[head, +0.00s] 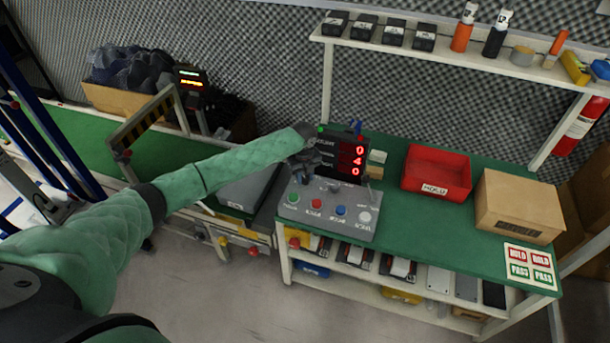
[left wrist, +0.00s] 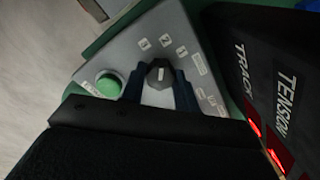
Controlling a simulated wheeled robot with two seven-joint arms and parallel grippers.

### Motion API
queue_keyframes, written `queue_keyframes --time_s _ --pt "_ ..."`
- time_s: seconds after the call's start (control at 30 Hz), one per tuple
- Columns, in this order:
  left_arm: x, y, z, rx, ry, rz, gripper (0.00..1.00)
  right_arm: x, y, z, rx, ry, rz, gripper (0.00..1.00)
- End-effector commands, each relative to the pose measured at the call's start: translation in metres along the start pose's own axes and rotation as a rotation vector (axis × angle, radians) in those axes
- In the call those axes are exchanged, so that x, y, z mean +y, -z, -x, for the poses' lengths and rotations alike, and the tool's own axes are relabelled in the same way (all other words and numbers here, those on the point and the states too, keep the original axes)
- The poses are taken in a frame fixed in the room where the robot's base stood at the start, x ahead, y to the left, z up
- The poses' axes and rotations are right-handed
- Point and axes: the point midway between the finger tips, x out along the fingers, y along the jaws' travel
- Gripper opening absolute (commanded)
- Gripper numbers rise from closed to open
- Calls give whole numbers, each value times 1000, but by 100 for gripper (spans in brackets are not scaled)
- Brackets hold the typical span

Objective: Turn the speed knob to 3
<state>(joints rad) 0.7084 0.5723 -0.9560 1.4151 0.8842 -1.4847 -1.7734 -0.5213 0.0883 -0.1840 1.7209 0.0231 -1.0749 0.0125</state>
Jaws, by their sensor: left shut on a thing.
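The grey control box (head: 327,218) stands on the green bench, with green, red, blue and pale buttons along its front. My left gripper (head: 304,176) is over the box's back left part and hides the speed knob in the head view. In the left wrist view the dark grey knob (left wrist: 158,74) sits between the two dark blue fingers of my left gripper (left wrist: 160,90), which is shut on it. The green button (left wrist: 108,85) is beside one finger. My right gripper is not in view.
A black display (head: 341,158) with red digits stands just behind the box; its side (left wrist: 265,75) is close to the gripper. A red bin (head: 437,172) and a cardboard box (head: 518,207) are to the right. Green bench top is free between them.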

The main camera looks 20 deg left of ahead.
Motion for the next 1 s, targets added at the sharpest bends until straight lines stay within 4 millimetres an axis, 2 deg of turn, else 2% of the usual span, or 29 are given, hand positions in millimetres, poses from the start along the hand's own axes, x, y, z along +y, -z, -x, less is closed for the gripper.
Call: queue_keyframes --time_s 0.5,0.73,1.0 --pt "0 1 3 -11 0 424 8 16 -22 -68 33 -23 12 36" --pt "-1 0 2 -15 1 564 8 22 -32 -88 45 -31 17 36" --pt "-1 0 1 -17 1 649 8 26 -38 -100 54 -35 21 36"
